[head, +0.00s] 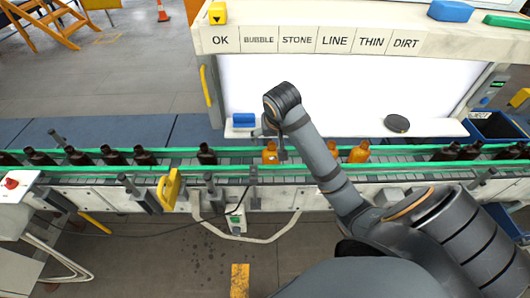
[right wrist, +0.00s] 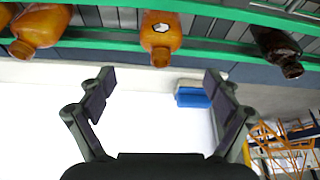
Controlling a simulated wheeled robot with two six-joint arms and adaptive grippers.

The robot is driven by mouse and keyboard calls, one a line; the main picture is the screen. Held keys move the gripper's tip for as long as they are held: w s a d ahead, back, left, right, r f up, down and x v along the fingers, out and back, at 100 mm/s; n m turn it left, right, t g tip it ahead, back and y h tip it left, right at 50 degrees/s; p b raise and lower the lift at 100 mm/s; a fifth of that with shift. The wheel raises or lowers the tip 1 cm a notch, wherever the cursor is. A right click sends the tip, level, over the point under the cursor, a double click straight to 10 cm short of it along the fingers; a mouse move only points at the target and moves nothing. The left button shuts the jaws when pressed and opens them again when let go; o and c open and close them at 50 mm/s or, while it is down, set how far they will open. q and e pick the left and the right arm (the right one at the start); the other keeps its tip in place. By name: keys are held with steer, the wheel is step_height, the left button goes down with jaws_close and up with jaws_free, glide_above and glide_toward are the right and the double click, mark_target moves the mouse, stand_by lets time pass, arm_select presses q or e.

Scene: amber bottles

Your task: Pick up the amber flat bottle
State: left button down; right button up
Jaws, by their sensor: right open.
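Three orange-amber bottles stand on the conveyor in the head view: one at the middle (head: 270,153), and two to its right, a first (head: 332,149) and a second (head: 360,152). I cannot tell from their shapes which is the flat one. In the right wrist view, an amber bottle with a pale mark (right wrist: 161,40) is beyond the fingertips, between them, and another (right wrist: 40,28) is at the upper left. My right gripper (right wrist: 155,80) is open and empty; in the head view it hangs by the middle amber bottle, partly hidden by my wrist. My left gripper is not in view.
Dark brown bottles stand along the conveyor, one nearby (head: 207,154) and several at both ends. Green rails (head: 180,150) run along the belt. A blue block (head: 243,120) and a dark disc (head: 397,123) lie on the white ledge behind. A labelled sign panel is above.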

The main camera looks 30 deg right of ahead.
mark_target(272, 146)
steer(key=shift+s+d+f, duration=0.25)
steer(key=shift+s+f, duration=0.65)
steer(key=shift+s, duration=0.05)
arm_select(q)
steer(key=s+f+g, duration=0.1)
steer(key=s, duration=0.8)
arm_select(e)
steer(key=w+f+p, duration=0.2)
steer(key=w+f, duration=0.1)
steer(key=f, duration=0.1)
steer(key=shift+w+d, duration=0.1)
steer(key=shift+w, duration=0.25)
steer(key=shift+p+x, duration=0.4)
steer(key=shift+x, duration=0.65)
steer(key=shift+f, duration=0.25)
steer(key=c, duration=1.3)
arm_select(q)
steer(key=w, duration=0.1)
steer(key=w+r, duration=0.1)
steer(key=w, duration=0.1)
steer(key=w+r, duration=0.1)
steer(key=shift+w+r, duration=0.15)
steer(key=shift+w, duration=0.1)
